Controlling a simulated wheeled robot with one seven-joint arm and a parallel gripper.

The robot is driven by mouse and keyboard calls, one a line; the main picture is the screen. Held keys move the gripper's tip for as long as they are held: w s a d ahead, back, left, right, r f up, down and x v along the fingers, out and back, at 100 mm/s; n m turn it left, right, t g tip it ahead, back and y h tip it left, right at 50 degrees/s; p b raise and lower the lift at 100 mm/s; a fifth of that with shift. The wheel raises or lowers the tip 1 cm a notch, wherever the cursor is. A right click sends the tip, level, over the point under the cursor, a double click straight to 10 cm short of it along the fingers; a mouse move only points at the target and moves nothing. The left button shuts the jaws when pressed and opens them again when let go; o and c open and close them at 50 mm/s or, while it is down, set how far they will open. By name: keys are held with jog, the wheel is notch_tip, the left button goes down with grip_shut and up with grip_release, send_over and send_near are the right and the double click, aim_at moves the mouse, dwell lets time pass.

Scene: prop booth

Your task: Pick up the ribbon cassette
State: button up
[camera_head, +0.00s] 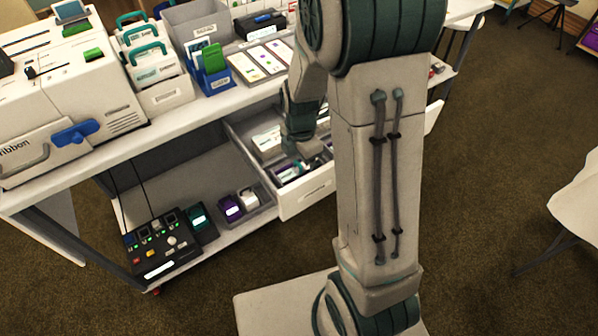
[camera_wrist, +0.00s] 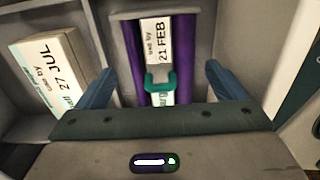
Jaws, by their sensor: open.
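In the wrist view a cassette with purple sides, a white label reading "use by 21 FEB" and a teal loop handle (camera_wrist: 159,82) lies in a grey compartment. I take it to be the ribbon cassette (camera_wrist: 186,50). My gripper (camera_wrist: 160,70) is open, its two blue fingers on either side of the cassette with gaps between. The cassette's near end is hidden by my gripper's body. In the head view my gripper is down at the pulled-out drawer (camera_head: 306,197), where the arm hides part of the contents.
A white carton marked "27 JUL" (camera_wrist: 50,75) stands in the compartment to the left, beyond a divider. In the head view, a ribbon printer (camera_head: 70,95) and bins stand on the counter above. A control box (camera_head: 160,245) and small items sit on the lower shelf.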

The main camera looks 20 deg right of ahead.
notch_tip(320, 180, down, 2)
jog(key=shift+f, duration=0.1)
jog(key=c, duration=0.9)
jog(key=shift+o, duration=0.2)
jog(key=shift+r, duration=0.25)
notch_tip(320, 180, up, 18)
jog(key=p, duration=0.2)
jog(key=shift+f, duration=0.1)
